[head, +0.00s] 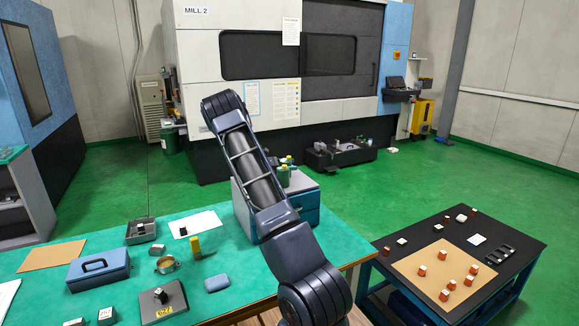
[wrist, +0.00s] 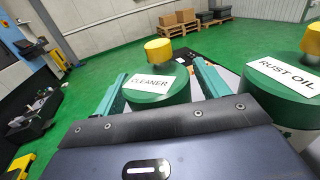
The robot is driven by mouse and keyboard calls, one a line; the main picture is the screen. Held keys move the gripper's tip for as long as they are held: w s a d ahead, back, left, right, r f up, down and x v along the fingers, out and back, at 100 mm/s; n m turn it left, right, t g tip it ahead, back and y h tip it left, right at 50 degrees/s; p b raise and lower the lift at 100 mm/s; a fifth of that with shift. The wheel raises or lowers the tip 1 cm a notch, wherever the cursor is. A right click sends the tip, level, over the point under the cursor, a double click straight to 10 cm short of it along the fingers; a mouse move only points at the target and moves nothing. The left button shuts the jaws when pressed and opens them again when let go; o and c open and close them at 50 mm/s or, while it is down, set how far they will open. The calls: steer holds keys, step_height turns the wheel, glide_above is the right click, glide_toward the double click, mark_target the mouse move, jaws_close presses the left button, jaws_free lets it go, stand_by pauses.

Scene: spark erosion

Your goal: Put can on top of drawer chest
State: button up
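A green can labelled CLEANER (wrist: 158,88), with a yellow cap, fills the space between the two teal fingers of my gripper (wrist: 160,85) in the wrist view. The fingers stand wide apart, one on each side of it; whether they press on it cannot be told. A second green can, labelled RUST OIL (wrist: 285,85), stands to the right, outside the fingers. In the head view the blue-grey drawer chest (head: 307,202) stands at the back of the green table, partly hidden by my arm. Green can shapes (head: 284,177) show near its top. My gripper is hidden there.
A dark cart (head: 400,237) at the right carries several small red-and-white blocks. Green floor lies behind.

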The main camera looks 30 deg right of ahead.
steer(key=shift+r, duration=0.15)
steer(key=shift+w+a, duration=0.1)
steer(key=shift+a, duration=0.25)
steer(key=v, duration=1.1)
steer(key=shift+a, duration=0.1)
steer(key=shift+r, duration=0.1)
steer(key=shift+r, duration=0.3)
steer(key=s+a+r+m+t+y, duration=0.2)
steer(key=s+r+m+y, duration=0.4)
steer(key=s, duration=0.5)
steer(key=s+a+r+m+t+y, duration=0.15)
steer(key=s+r+y, duration=0.25)
steer(key=s+r, duration=0.5)
steer(key=s+a+m+t+y, duration=0.2)
steer(key=s+a, duration=0.3)
steer(key=s, duration=0.4)
steer(key=s+a+m+t+y, duration=0.2)
steer(key=s+a, duration=0.2)
steer(key=s, duration=0.6)
steer(key=s+a+r+m+t+y, duration=0.1)
steer(key=s+a, duration=0.4)
steer(key=s, duration=0.5)
steer(key=shift+a+m+t+y, duration=0.3)
steer(key=shift+m+t+y, duration=0.6)
steer(key=shift+y, duration=0.2)
